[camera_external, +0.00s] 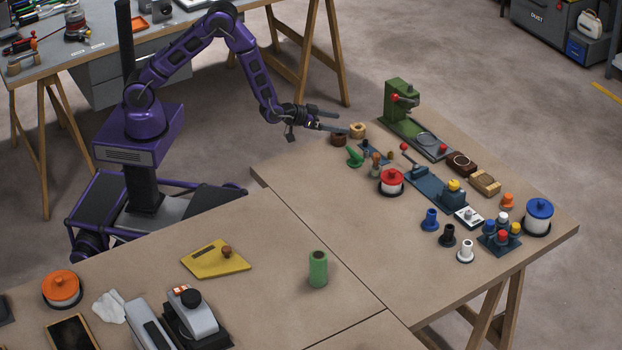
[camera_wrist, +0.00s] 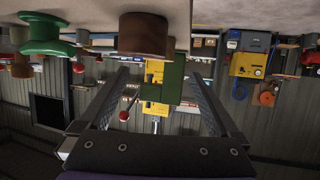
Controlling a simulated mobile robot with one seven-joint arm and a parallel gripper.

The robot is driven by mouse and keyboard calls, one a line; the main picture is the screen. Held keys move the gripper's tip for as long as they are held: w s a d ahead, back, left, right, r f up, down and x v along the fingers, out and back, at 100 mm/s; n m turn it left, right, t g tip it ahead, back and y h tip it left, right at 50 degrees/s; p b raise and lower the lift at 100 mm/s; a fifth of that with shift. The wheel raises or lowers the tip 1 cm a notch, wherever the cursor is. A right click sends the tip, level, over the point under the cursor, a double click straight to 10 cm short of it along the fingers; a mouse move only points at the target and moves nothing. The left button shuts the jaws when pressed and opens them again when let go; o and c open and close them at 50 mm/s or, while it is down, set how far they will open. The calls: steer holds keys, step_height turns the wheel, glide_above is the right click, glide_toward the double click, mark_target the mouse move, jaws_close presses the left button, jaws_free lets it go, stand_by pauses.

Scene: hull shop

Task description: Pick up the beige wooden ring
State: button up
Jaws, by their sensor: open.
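The beige wooden ring (camera_external: 357,130) sits near the far left edge of the right-hand table, just behind a dark brown ring (camera_external: 338,139). My gripper (camera_external: 343,121) is open and empty, reaching in from the left at the table edge, with its fingertips close to both rings. The wrist view appears upside down. There, a brown ring (camera_wrist: 145,36) hangs at the top, beyond and above the open fingers (camera_wrist: 157,73). I cannot clearly make out the beige ring in that view; the brown one may hide it.
A green spool-like piece (camera_external: 355,157) lies near the rings and also shows in the wrist view (camera_wrist: 45,36). A green press (camera_external: 398,100) stands behind to the right. A red-topped spool (camera_external: 391,181) and several small parts crowd the table. Its left front area is clear.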

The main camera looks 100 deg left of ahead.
mark_target(353, 127)
steer(key=shift+f+x, duration=0.1)
steer(key=shift+x, duration=1.45)
steer(key=shift+f+x, duration=0.15)
steer(key=shift+x, duration=1.45)
steer(key=shift+d, duration=0.15)
steer(key=shift+r, duration=0.1)
steer(key=c, duration=1.4)
